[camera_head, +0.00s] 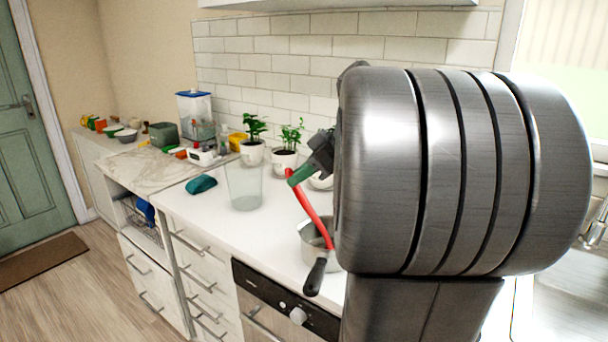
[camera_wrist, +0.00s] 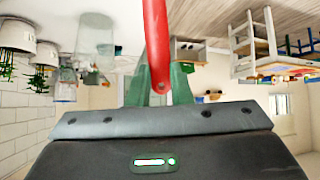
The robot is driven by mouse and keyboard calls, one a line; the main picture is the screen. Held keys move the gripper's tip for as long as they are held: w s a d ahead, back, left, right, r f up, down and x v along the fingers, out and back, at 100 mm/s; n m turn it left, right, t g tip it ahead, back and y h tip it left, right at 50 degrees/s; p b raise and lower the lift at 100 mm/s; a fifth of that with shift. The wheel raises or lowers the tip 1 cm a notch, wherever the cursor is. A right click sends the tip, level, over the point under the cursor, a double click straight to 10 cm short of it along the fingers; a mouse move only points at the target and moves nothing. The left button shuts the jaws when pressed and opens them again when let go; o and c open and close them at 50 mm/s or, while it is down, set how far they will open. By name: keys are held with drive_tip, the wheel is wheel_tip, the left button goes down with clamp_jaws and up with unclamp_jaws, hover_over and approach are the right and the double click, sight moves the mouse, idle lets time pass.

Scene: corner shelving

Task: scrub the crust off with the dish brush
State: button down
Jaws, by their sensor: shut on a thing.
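My gripper (camera_head: 301,175) has green fingertips and is shut on the red handle of the dish brush (camera_head: 314,212). The brush slants down to the right, its lower end inside a metal pot (camera_head: 308,232) with a black handle (camera_head: 315,277). The brush head and the crust are hidden, so I cannot tell whether the bristles touch the pot's inside. In the wrist view the brush (camera_wrist: 155,35) runs up from between the green fingers of my gripper (camera_wrist: 159,82). My arm covers the pot's right side in the head view.
A clear container (camera_head: 243,187) stands left of the pot, with a teal item (camera_head: 201,184) beyond it. Potted plants (camera_head: 285,160) stand behind, near the tiled wall. A blue-lidded dispenser (camera_head: 195,112) and small items crowd the far counter. The counter front left of the pot is clear.

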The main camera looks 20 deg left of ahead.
drive_tip(key=shift+s+a, duration=0.15)
drive_tip(key=w+p, duration=0.1)
drive_tip(key=w, duration=0.6)
drive_tip(key=shift+w+d+p, duration=0.25)
drive_tip(key=shift+p, duration=0.1)
idle(0.4)
wheel_tip(320, 180, up, 7)
drive_tip(key=p, duration=0.4)
drive_tip(key=shift+p, duration=0.4)
idle(0.7)
